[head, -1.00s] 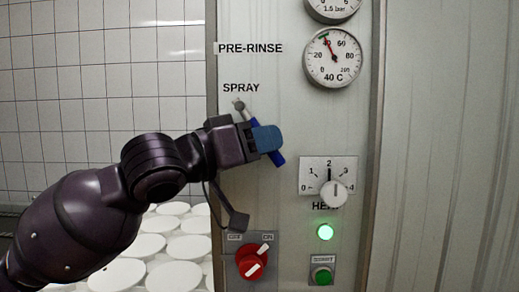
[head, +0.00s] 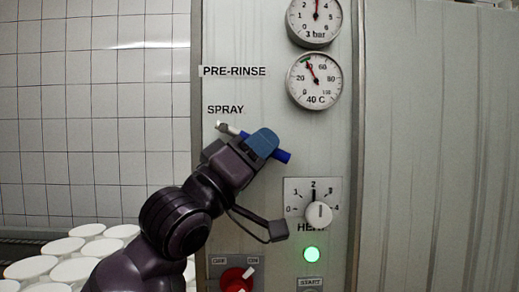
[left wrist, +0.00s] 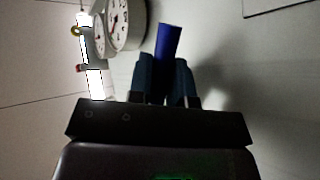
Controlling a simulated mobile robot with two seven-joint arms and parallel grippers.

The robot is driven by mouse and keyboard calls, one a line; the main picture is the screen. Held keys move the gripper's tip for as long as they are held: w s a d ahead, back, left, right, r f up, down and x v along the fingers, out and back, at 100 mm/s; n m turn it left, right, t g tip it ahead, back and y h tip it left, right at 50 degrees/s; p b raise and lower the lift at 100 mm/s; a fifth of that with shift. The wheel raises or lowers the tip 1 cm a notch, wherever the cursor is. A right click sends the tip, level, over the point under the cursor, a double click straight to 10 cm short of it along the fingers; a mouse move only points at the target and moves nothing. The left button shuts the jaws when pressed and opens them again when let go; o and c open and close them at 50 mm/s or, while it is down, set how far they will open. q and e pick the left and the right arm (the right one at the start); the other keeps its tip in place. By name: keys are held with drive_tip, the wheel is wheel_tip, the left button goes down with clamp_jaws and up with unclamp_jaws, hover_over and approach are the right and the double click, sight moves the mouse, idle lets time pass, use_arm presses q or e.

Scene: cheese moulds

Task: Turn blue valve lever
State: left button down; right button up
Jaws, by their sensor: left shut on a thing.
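The blue valve lever (head: 282,156) is on the grey panel under the word SPRAY in the head view. Its pale pivot end is at the upper left, and its blue handle slopes gently down to the right. My left gripper (head: 264,141) is shut around the handle, with the blue tip sticking out past the fingers. In the left wrist view the blue handle (left wrist: 168,42) stands between the two dark fingers. The fingers hide the middle of the lever. My right gripper is not in view.
Two round gauges (head: 315,80) are above on the right, the upper one marked 3 bar. A white heat knob (head: 319,214), a lit green lamp (head: 312,254) and a red switch (head: 236,280) are below. White moulds (head: 73,270) stand at lower left.

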use_arm(q)
drive_tip(key=shift+r+t, duration=0.1)
drive_tip(key=shift+t, duration=0.2)
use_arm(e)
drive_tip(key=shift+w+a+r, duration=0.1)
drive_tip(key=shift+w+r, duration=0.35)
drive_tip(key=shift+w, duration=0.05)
use_arm(q)
drive_tip(key=c, duration=1.3)
unclamp_jaws()
drive_tip(key=shift+c, duration=0.2)
drive_tip(key=shift+a, duration=0.1)
drive_tip(key=shift+s+a+f, duration=0.2)
drive_tip(key=shift+f, duration=0.2)
drive_tip(key=b+v, duration=0.1)
drive_tip(key=v, duration=0.8)
drive_tip(key=shift+s+a+b, duration=0.25)
drive_tip(key=shift+a+b, duration=0.1)
drive_tip(key=shift+b, duration=0.05)
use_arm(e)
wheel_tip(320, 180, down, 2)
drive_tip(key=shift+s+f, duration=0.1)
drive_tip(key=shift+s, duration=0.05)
use_arm(q)
drive_tip(key=shift+f, duration=0.1)
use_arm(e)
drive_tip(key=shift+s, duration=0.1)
